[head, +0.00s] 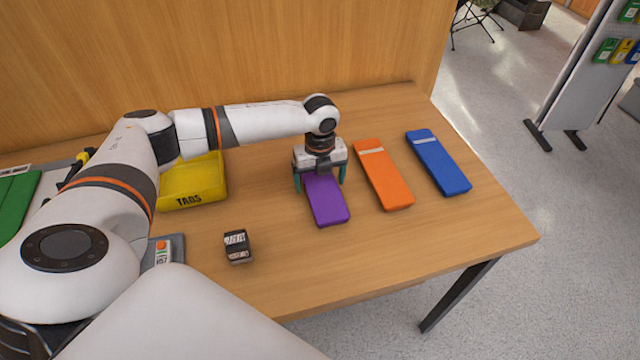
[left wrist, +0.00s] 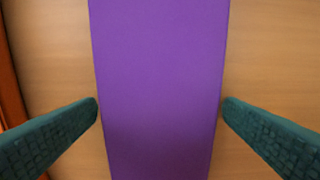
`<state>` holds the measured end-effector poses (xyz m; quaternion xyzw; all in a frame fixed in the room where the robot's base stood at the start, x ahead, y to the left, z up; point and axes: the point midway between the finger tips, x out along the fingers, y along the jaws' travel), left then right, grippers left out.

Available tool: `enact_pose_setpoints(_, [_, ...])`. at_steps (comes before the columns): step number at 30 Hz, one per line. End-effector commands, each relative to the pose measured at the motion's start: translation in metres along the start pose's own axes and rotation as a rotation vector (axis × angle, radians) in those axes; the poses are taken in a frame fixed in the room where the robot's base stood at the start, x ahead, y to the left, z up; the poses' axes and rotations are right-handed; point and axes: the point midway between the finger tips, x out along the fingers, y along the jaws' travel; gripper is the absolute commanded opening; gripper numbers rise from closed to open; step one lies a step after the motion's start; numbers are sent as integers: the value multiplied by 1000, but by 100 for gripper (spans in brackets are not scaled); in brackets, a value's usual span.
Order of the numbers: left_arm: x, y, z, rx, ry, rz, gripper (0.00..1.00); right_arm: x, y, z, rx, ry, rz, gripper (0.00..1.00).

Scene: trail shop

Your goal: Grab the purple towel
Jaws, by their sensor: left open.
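The purple towel (head: 327,203) is a flat folded block lying on the wooden table. My left gripper (head: 320,182) is open and points down over the towel's far part, with one green finger on each side of it. In the left wrist view the purple towel (left wrist: 160,80) runs top to bottom between the two fingertips of the left gripper (left wrist: 160,110). A narrow gap shows between the left finger and the towel, and the right fingertip is very near its edge. The towel's far end is hidden under the gripper in the head view. My right gripper is not in view.
An orange towel (head: 385,178) lies just right of the purple one, and a blue towel (head: 438,163) lies farther right. A small dark box (head: 238,246) lies nearer.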

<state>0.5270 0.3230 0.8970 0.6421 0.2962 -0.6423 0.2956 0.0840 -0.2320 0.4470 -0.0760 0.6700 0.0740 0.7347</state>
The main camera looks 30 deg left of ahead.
Motion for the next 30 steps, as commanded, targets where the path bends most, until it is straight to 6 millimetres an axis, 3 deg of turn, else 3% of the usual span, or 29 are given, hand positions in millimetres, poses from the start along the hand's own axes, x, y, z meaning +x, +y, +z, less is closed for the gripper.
enact_pose_setpoints(1, [0,0,0,0,0,0,91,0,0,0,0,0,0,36])
enact_pose_setpoints(9, [-1,0,0,0,0,1,47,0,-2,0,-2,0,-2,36])
enact_pose_setpoints(11, [-1,0,0,0,0,1,40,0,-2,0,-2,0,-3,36])
enact_pose_setpoints(20, [-8,1,0,0,1,4,40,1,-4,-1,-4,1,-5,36])
enact_pose_setpoints(30, [-72,1,-1,-1,1,6,40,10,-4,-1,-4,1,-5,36])
